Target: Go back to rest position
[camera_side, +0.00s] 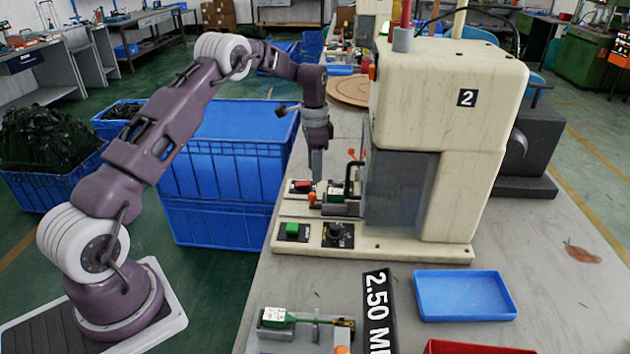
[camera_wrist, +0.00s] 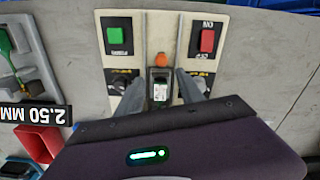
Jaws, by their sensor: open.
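My gripper (camera_side: 317,172) is low over the front of the cream moulding machine (camera_side: 447,85) marked 2, beside its control base. In the wrist view, my gripper (camera_wrist: 160,95) has its two fingers apart, one on each side of a dark fixture (camera_wrist: 158,72) with a small pale-labelled part and an orange knob (camera_wrist: 161,59). In the side view a green and white socket piece (camera_side: 337,194) sits in the machine's fixture just right of the fingers. The exact gap between fingertips and part is hard to judge.
A green button (camera_side: 292,229) and a red switch (camera_side: 302,186) are on the machine base. In front are a second fixture with a green socket (camera_side: 274,317), a blue tray (camera_side: 465,294) and a red tray (camera_side: 470,347). Blue crates (camera_side: 225,222) stand left of the table.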

